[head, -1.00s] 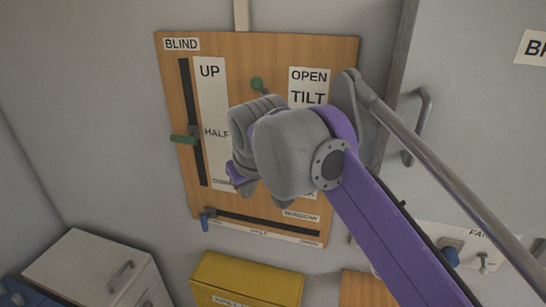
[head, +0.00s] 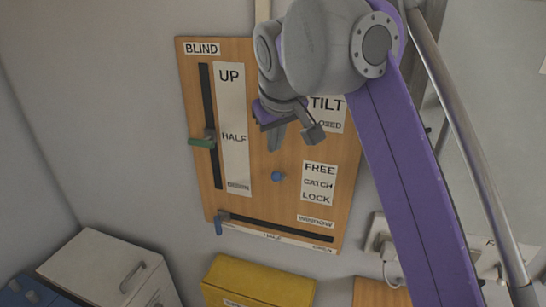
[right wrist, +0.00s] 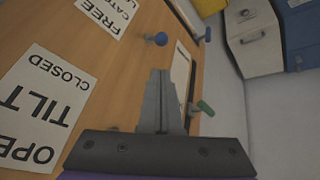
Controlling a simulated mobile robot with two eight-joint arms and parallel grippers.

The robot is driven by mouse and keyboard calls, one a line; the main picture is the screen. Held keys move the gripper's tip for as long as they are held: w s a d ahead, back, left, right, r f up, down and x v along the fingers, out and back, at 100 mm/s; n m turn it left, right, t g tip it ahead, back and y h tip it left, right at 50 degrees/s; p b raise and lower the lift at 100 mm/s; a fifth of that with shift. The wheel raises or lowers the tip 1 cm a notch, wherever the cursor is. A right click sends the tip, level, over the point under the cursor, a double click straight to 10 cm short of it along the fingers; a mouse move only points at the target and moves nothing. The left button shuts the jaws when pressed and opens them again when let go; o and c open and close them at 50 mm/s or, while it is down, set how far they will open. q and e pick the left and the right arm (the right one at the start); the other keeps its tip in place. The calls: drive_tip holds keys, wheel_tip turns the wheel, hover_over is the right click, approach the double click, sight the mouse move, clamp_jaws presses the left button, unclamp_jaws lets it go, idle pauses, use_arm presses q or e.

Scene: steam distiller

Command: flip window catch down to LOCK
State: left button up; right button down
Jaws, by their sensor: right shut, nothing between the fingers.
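The window catch is a small blue knob (head: 278,176) on the wooden board, left of the FREE/CATCH/LOCK label (head: 319,184). I cannot tell which word it lines up with. My right gripper (head: 292,138) is shut and empty, above the knob and apart from it, in front of the board. In the right wrist view the shut fingers (right wrist: 160,78) point toward the blue knob (right wrist: 161,39), with a gap between. The catch label (right wrist: 105,15) shows partly there, upside down. My left gripper is not in view.
The board (head: 260,205) also carries the green blind handle (head: 202,142) at left and the blue window slider handle (head: 219,222) below. My right arm covers part of the TILT label (head: 327,104). A yellow box (head: 258,283) stands below the board.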

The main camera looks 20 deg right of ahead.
sight(276, 177)
drive_tip(key=b+x, duration=0.2)
drive_tip(key=x, duration=0.6)
drive_tip(key=shift+f, duration=0.25)
drive_tip(key=shift+w+d+f, duration=0.1)
drive_tip(key=shift+w+f, duration=0.3)
drive_tip(key=shift+f, duration=0.1)
drive_tip(key=shift+s+a+f+t+h+b, duration=0.25)
drive_tip(key=shift+s+f+t+h+b, duration=0.15)
drive_tip(key=shift+t+h+b, duration=0.25)
drive_tip(key=f+t+h, duration=0.1)
drive_tip(key=t, duration=0.1)
drive_tip(key=s+a+f+n+t+h, duration=0.1)
drive_tip(key=f+t, duration=0.1)
drive_tip(key=t, duration=0.1)
drive_tip(key=s+f+t+h+p, duration=0.1)
drive_tip(key=f+t+h, duration=0.1)
drive_tip(key=t, duration=0.1)
drive_tip(key=shift+a+f+n, duration=0.15)
drive_tip(key=shift+a+n, duration=0.05)
drive_tip(key=shift+n, duration=0.1)
